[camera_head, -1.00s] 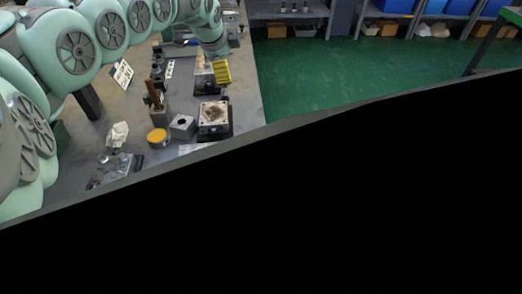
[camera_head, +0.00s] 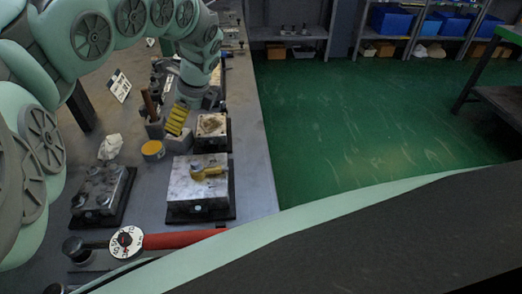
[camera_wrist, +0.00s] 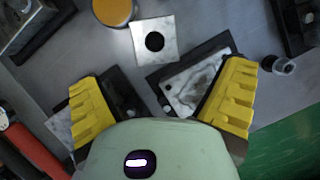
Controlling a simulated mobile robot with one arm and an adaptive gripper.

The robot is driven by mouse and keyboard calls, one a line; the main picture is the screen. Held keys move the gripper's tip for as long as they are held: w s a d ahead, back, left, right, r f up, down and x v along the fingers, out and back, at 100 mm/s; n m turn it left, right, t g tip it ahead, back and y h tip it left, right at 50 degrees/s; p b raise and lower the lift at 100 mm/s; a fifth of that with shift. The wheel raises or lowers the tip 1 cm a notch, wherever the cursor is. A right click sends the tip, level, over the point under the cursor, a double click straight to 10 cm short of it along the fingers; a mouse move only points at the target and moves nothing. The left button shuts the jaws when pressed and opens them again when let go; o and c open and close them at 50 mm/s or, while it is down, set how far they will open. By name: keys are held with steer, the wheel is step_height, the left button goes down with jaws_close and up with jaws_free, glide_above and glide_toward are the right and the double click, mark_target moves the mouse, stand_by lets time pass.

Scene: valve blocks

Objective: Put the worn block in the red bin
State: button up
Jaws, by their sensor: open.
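A pale square block with a brown, worn-looking top (camera_head: 211,125) sits on a dark base on the bench. In the wrist view, a block with a dark-smeared top (camera_wrist: 190,85) lies below and between my fingers, partly covered by the right finger; it appears to be the same one. My gripper (camera_wrist: 162,82) is open and empty, its yellow fingers wide apart. In the head view, my gripper (camera_head: 177,120) is above the bench, just left of the worn block; only one yellow finger shows clearly. I cannot make out a red bin.
A grey block with a round hole (camera_wrist: 153,41) and a yellow-topped round tin (camera_head: 152,149) stand close by. A larger block (camera_head: 183,188) with a yellow item on top, a red bar-like object (camera_head: 185,239) and a round dial (camera_head: 126,241) are nearer. Green floor lies right.

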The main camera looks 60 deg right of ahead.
mark_target(177, 138)
steer(key=x, duration=0.3)
steer(key=shift+f, duration=0.2)
steer(key=shift+w+a+x, duration=0.15)
steer(key=shift+x, duration=1.2)
steer(key=shift+w+a+x, duration=0.15)
steer(key=shift+x, duration=1.15)
steer(key=shift+r, duration=0.15)
steer(key=c, duration=1.4)
steer(key=shift+w+r, duration=0.1)
steer(key=shift+r+p, duration=0.35)
steer(key=shift+r, duration=4.6)
